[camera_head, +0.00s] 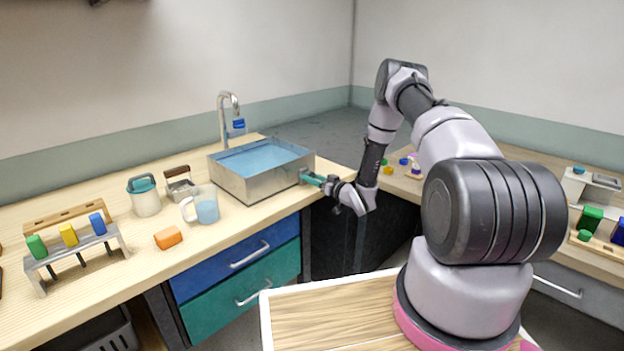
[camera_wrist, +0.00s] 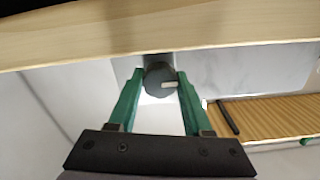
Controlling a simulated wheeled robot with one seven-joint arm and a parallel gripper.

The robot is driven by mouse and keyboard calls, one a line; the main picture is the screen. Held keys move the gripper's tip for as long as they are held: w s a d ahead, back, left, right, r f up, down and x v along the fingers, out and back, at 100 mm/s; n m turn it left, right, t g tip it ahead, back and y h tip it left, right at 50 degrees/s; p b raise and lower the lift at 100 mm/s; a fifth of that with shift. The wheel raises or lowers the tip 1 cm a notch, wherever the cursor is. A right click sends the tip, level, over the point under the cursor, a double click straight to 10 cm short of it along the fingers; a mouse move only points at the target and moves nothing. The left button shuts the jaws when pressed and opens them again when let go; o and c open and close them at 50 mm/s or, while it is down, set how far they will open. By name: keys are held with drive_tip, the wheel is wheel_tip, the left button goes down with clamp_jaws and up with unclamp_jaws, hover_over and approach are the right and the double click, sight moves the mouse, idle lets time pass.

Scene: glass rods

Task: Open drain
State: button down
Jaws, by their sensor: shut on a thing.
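The metal sink box (camera_head: 258,184) stands on the wooden counter and holds blue water (camera_head: 262,157). My gripper (camera_head: 309,177) reaches the right side of the sink with its green fingers pointing at the wall of the box. In the wrist view, my gripper (camera_wrist: 160,77) has a finger on each side of a dark round knob (camera_wrist: 157,71) with a short pale mark on its face. The fingers are shut on this knob. In the head view, the fingers hide the knob. The drain opening itself is not visible.
A tap (camera_head: 229,105) with a blue part stands behind the sink. A jug (camera_head: 204,206), a lidded pot (camera_head: 144,196), an orange block (camera_head: 168,238) and a rack (camera_head: 74,250) with coloured blocks stand to the left. The counter's edge (camera_wrist: 60,48) crosses the top of the wrist view.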

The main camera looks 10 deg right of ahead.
drive_tip(key=shift+n, duration=0.4)
drive_tip(key=n, duration=0.3)
drive_tip(key=shift+n, duration=0.3)
drive_tip(key=n, duration=0.4)
drive_tip(key=shift+n, duration=0.3)
drive_tip(key=n, duration=0.4)
drive_tip(key=shift+n, duration=2.4)
drive_tip(key=shift+c, duration=1.6)
unclamp_jaws()
drive_tip(key=shift+d, duration=0.1)
